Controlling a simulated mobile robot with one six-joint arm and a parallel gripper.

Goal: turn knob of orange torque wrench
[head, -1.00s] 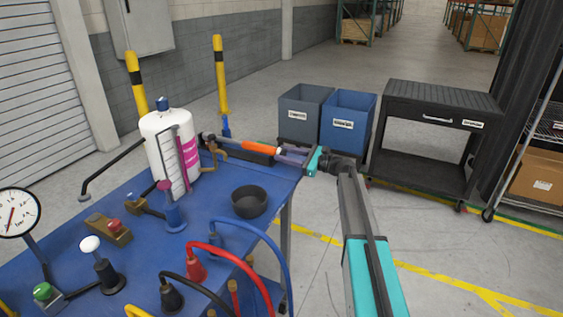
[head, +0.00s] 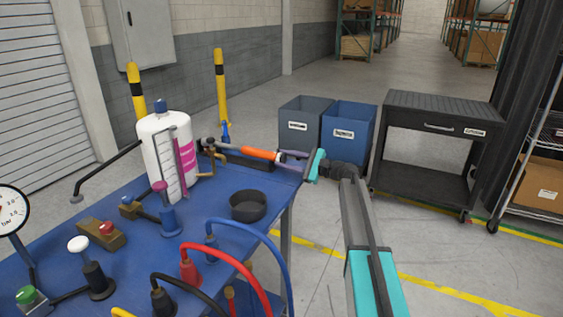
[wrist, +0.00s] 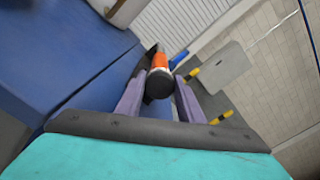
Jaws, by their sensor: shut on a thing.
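The orange torque wrench (head: 257,154) lies roughly level along the back edge of the blue bench, its grey shaft running left towards a brass fitting. Its black knob end (wrist: 159,86) faces the wrist camera, with the orange handle (wrist: 160,62) behind it. My gripper (head: 281,157) reaches the wrench's right end from the right. In the wrist view its two purple fingers (wrist: 160,82) stand on either side of the black knob, shut on it. In the head view the fingers largely hide the knob.
A white cylinder with a pink label (head: 157,145) stands left of the wrench. A black round cup (head: 248,205) sits in front. The blue bench (head: 130,175) holds gauges, hoses and valves. Two bins (head: 347,137) and a black cart (head: 430,150) stand behind on the right.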

